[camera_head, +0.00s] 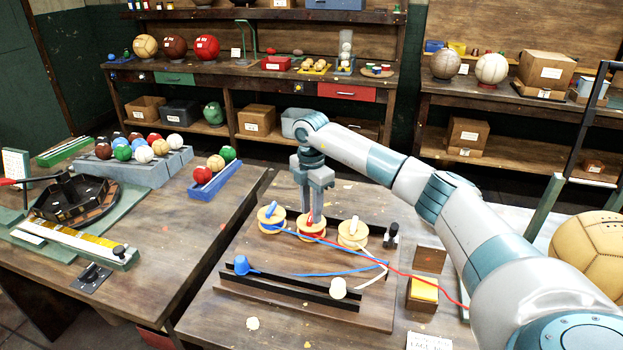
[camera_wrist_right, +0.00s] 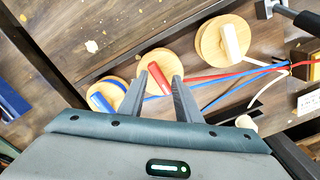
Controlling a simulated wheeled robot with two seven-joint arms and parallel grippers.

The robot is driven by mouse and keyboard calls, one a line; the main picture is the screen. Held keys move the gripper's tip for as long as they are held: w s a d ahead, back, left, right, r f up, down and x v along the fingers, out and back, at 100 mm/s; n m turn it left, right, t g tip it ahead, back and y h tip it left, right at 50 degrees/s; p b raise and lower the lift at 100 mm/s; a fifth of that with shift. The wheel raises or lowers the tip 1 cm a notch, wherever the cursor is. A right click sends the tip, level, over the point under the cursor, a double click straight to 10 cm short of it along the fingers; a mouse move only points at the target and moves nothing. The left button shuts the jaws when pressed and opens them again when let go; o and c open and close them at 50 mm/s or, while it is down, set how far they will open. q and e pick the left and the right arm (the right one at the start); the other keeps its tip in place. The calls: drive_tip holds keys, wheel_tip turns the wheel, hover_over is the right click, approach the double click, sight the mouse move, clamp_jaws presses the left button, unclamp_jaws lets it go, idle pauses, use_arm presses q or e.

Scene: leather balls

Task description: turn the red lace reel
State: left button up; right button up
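The red lace reel (camera_head: 312,234) is the middle of three wooden reels on a board. Its red handle (camera_wrist_right: 157,77) shows in the right wrist view, with red lace running off to the right. My right gripper (camera_head: 315,213) points down over this reel; in the wrist view its fingers (camera_wrist_right: 162,84) stand apart, on either side of the red handle, with some space between. Contact with the handle cannot be made out. The blue-handled reel (camera_head: 270,220) is to the left and the white-handled reel (camera_head: 353,236) to the right. My left gripper is out of view.
Red, blue and white laces lie to the right, near a small wooden box (camera_head: 422,294). A ball rack (camera_head: 133,170) stands on the left table.

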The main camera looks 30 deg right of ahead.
wheel_tip(320, 180, up, 6)
drive_tip(key=shift+r+b, duration=0.1)
drive_tip(key=shift+b, duration=0.85)
wheel_tip(320, 180, up, 5)
drive_tip(key=b, duration=0.1)
wheel_tip(320, 180, up, 4)
hover_over(311, 215)
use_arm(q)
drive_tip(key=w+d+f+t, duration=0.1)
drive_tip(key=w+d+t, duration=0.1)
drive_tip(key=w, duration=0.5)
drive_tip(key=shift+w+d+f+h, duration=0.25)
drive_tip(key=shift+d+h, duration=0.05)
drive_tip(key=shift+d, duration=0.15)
use_arm(e)
drive_tip(key=shift+d+r, duration=0.1)
drive_tip(key=shift+r, duration=0.75)
drive_tip(key=shift+o, duration=0.4)
